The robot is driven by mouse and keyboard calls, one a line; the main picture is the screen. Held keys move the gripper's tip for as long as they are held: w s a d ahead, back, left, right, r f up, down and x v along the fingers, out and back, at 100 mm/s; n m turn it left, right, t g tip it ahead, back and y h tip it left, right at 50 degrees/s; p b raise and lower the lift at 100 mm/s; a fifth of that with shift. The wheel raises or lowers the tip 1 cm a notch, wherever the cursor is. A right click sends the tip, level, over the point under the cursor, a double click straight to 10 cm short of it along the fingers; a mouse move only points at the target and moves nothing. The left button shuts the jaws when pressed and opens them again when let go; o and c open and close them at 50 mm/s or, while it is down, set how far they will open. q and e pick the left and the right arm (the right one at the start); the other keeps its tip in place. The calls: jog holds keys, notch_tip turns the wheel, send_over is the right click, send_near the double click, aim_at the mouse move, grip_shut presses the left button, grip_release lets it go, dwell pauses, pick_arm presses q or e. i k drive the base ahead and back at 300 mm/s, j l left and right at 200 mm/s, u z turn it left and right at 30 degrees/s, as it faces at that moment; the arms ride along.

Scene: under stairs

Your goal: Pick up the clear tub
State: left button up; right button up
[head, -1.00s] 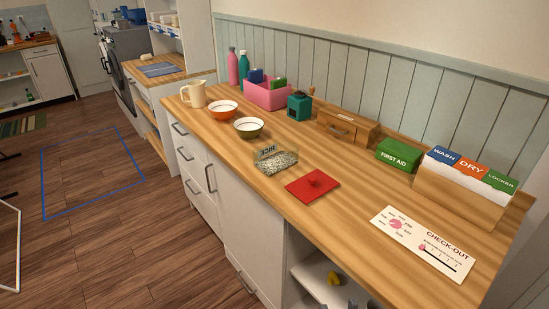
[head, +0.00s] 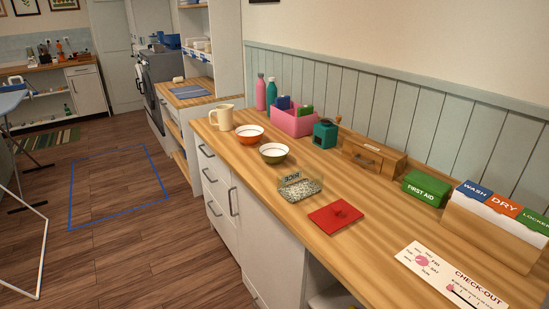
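The clear tub (head: 299,187) stands on the wooden counter near its front edge. It is see-through, holds pale speckled grains, and has a dark-lettered label that seems to read RICE. A red flat square (head: 336,216) with a raised red middle lies just in front of it to the right; it may be a lid. The tub looks open at the top. Neither of my grippers shows in the head view.
Behind the tub on the counter (head: 381,228) are a green bowl (head: 274,153), an orange bowl (head: 249,134), a cream jug (head: 224,118), a pink bin (head: 293,123) and a wooden box (head: 372,156). A green first-aid box (head: 425,188) stands right.

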aim_at(295, 185)
jog(key=i+j+z, duration=0.1)
jog(key=z, duration=0.35)
jog(key=i+j+z, duration=0.2)
jog(key=j, duration=0.3)
jog(key=i+j+z, duration=0.1)
jog(key=j+z, duration=0.15)
jog(key=j, duration=0.25)
jog(key=i+j+z, duration=0.2)
jog(key=j, duration=0.35)
jog(key=k, duration=0.1)
